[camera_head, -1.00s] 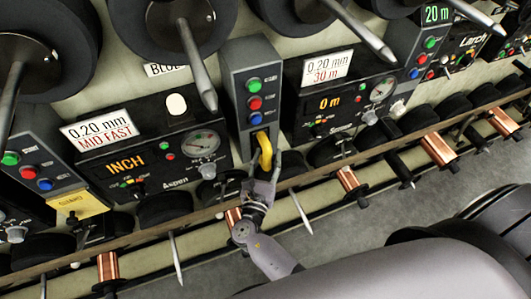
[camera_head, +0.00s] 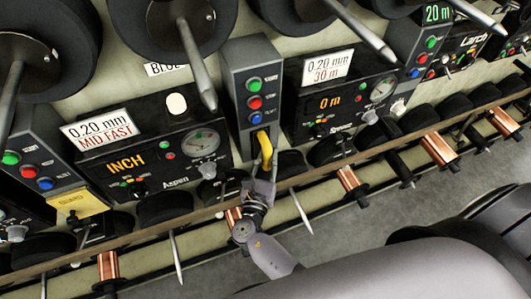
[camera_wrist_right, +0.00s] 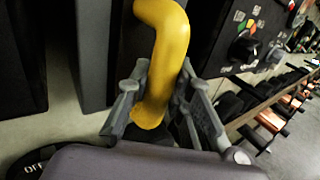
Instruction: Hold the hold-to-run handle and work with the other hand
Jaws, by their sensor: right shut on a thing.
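The yellow hold-to-run handle (camera_head: 265,148) hangs at the bottom of a grey post with a green, a red and a blue button (camera_head: 255,101). My right gripper (camera_head: 262,183) is at its lower end. In the right wrist view the handle (camera_wrist_right: 168,55) comes down between the two grey fingers of the right gripper (camera_wrist_right: 165,105), which is shut on it. The panel left of the post, marked Aspen (camera_head: 175,182), shows INCH (camera_head: 126,163). My left gripper is not in view.
A panel right of the post shows 0 m (camera_head: 330,103). Large dark spools with pointed grey rods (camera_head: 196,62) jut out above. A rail with copper spools (camera_head: 352,183) runs below the panels. Grey floor (camera_head: 385,212) lies in front of it.

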